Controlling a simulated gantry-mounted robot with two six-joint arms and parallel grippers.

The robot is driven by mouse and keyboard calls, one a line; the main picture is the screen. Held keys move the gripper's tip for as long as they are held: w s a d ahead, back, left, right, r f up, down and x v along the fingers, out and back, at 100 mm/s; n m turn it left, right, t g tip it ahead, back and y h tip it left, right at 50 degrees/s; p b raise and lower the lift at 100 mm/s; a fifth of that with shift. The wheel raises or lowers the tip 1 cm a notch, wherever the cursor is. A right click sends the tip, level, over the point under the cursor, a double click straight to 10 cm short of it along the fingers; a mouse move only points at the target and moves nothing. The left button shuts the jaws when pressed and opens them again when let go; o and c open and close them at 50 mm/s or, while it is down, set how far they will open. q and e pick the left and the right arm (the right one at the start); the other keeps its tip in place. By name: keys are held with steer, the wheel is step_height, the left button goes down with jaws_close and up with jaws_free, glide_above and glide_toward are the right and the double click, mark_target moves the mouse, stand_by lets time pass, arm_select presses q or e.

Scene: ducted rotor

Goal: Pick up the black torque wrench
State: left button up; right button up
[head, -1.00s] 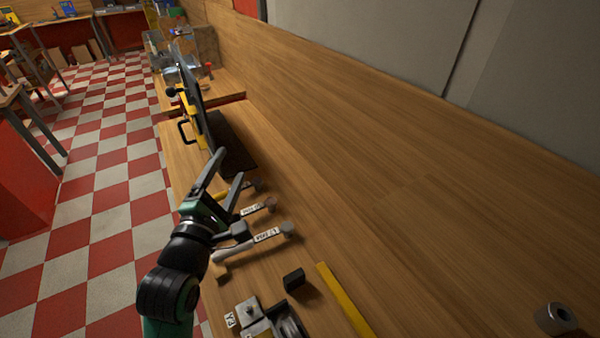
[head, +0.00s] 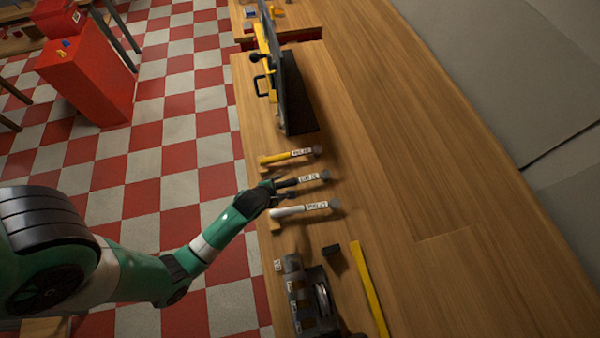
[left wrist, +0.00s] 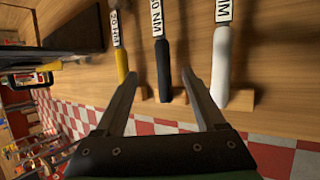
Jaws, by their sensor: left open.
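The black torque wrench (head: 301,181) lies in the middle of three labelled wrenches on the wooden bench, between a yellow-handled wrench (head: 285,157) and a white-handled wrench (head: 301,209). In the left wrist view its black handle (left wrist: 163,78) shows between my two fingers, with a white label above it. My left gripper (head: 282,191) is open at the handle end of the black wrench, its fingers spread on either side of the handle; contact cannot be seen. In the head view the gripper partly hides that handle. My right gripper is not in view.
The yellow and white handles lie close on both sides of the fingers. A dark upright panel (head: 287,85) stands farther up the bench. A small black block (head: 332,250), a yellow bar (head: 368,288) and a grey fixture (head: 306,292) are nearer. The bench's right side is clear.

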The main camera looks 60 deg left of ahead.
arm_select(q)
steer(key=b, duration=0.3)
glide_above(290, 183)
steer(key=s+d, duration=0.2)
steer(key=s, duration=0.1)
step_height(290, 183, down, 5)
steer(key=shift+w+a+f, duration=0.1)
steer(key=shift+w, duration=0.3)
steer(key=b+x, duration=0.1)
steer(key=x, duration=0.3)
steer(key=shift+s+f+b, duration=0.1)
steer(key=shift+f+b, duration=0.25)
steer(key=shift+b, duration=0.05)
steer(key=shift+w+a+f, duration=0.1)
steer(key=shift+w+f, duration=0.1)
steer(key=shift+f, duration=0.05)
steer(key=shift+c, duration=0.2)
jaws_close()
